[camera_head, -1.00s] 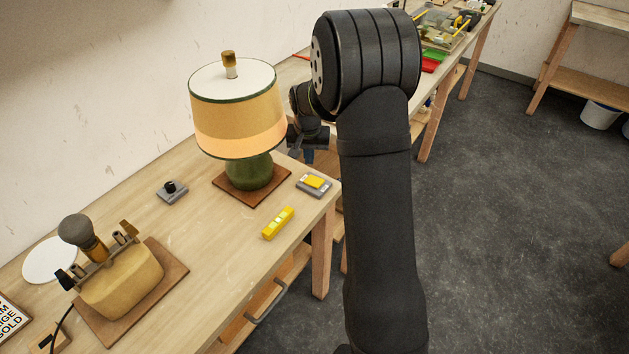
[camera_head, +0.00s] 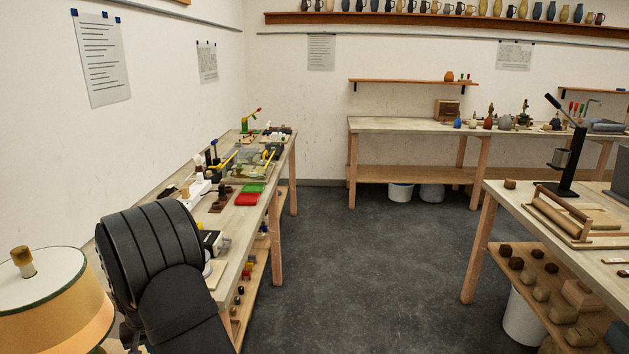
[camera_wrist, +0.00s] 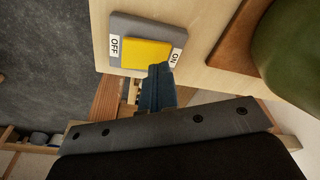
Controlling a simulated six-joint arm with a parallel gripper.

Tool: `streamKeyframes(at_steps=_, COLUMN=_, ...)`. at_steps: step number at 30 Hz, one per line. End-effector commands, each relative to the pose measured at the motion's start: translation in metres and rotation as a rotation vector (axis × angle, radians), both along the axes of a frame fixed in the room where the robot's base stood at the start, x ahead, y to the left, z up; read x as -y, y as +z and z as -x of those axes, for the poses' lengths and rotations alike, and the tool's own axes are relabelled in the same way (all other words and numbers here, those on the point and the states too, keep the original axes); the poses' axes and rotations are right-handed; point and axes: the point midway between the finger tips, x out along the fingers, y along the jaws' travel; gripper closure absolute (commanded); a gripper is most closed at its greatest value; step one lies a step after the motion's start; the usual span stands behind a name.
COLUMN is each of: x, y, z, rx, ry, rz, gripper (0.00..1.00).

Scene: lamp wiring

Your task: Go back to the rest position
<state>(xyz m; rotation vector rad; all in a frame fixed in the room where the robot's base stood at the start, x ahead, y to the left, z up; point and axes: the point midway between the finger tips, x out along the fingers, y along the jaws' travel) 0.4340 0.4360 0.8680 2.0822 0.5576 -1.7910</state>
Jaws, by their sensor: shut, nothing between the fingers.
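My gripper (camera_wrist: 156,88) shows in the wrist view, its dark blue fingers shut and empty. Its tips lie over the lower edge of a grey switch block with a yellow rocker (camera_wrist: 146,54), beside its ON label; whether they touch it I cannot tell. In the head view my gripper is not visible; my black arm stands at the lower left. The lamp (camera_head: 50,305), with a cream shade and wooden finial, is at the lower left corner, its base out of view. Its green base (camera_wrist: 295,50) shows at the right of the wrist view.
A long bench (camera_head: 277,165) along the left wall carries trays and tools. Another bench (camera_head: 420,126) stands at the back, and a table (camera_head: 500,196) with a rolling pin is at right. The dark floor between them is clear.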

Motion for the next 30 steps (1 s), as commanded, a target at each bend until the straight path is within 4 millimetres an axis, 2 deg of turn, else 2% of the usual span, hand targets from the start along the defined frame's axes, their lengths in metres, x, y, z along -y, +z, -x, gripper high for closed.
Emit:
streamKeyframes(at_steps=5, x=0.000, y=-0.011, z=0.000, rx=0.000, ry=0.000, rz=0.000, gripper=1.00)
streamKeyframes(at_steps=17, x=0.000, y=-0.006, z=0.000, rx=0.001, ry=0.000, rz=0.000, gripper=1.00)
streamKeyframes(at_steps=23, x=0.000, y=0.018, z=0.000, rx=0.002, ry=0.000, rz=-0.002, gripper=1.00)
streamKeyframes(at_steps=30, x=0.000, y=0.061, z=0.000, rx=0.000, ry=0.001, rz=-0.001, gripper=1.00)
